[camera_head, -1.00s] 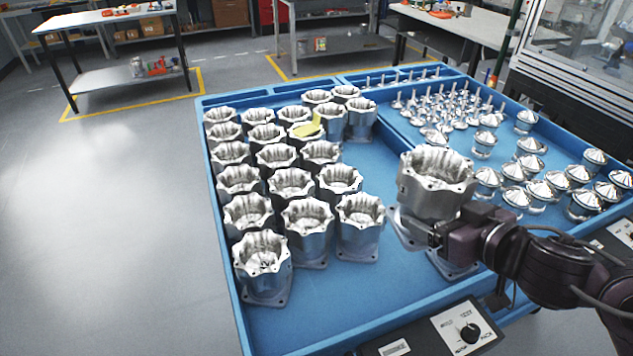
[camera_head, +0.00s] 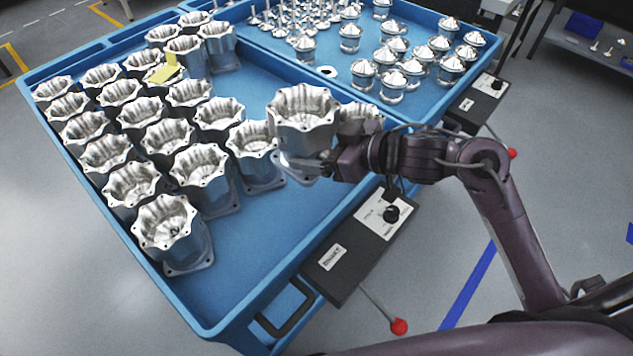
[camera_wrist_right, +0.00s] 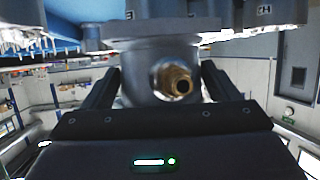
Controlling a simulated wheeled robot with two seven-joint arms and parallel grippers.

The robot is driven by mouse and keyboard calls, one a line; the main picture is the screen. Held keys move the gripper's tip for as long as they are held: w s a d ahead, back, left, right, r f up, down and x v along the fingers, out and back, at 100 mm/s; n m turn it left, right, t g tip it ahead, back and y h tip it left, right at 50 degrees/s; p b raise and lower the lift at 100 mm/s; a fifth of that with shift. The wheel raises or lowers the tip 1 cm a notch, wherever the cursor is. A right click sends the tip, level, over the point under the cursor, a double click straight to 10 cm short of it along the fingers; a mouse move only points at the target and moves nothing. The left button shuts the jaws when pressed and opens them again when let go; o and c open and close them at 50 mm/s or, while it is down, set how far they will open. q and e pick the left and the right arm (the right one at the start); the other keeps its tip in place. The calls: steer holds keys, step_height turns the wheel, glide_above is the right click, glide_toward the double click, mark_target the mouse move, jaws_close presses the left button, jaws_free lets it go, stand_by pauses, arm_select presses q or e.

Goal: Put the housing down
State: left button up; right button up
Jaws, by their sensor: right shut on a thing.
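My right gripper (camera_head: 335,163) is shut on a silver machined housing (camera_head: 303,125) with a scalloped open top. The housing is upright, above the right part of the blue tray's left compartment (camera_head: 262,225). In the right wrist view the two fingers of the gripper (camera_wrist_right: 160,88) flank the grey housing (camera_wrist_right: 150,72), and a brass fitting (camera_wrist_right: 178,82) on it faces the camera. Whether the held housing touches anything below is hidden. My left gripper is not in view.
Several similar housings (camera_head: 205,172) stand in rows in the left compartment, one with a yellow tag (camera_head: 162,74). Several shiny cone-topped parts (camera_head: 396,82) fill the right compartment. A control box with a dial (camera_head: 360,238) is on the front edge. Bare tray floor lies front right.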

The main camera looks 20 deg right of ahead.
step_height(320, 180, down, 6)
steer(key=shift+r+b, duration=0.1)
steer(key=shift+b, duration=0.3)
steer(key=shift+f+b, duration=0.35)
steer(key=shift+f, duration=1.85)
steer(key=shift+f, duration=0.1)
steer(key=shift+f, duration=0.35)
steer(key=shift+f, duration=0.15)
steer(key=o, duration=1.6)
steer(key=shift+f, duration=0.1)
steer(key=shift+r, duration=0.5)
steer(key=v, duration=1.2)
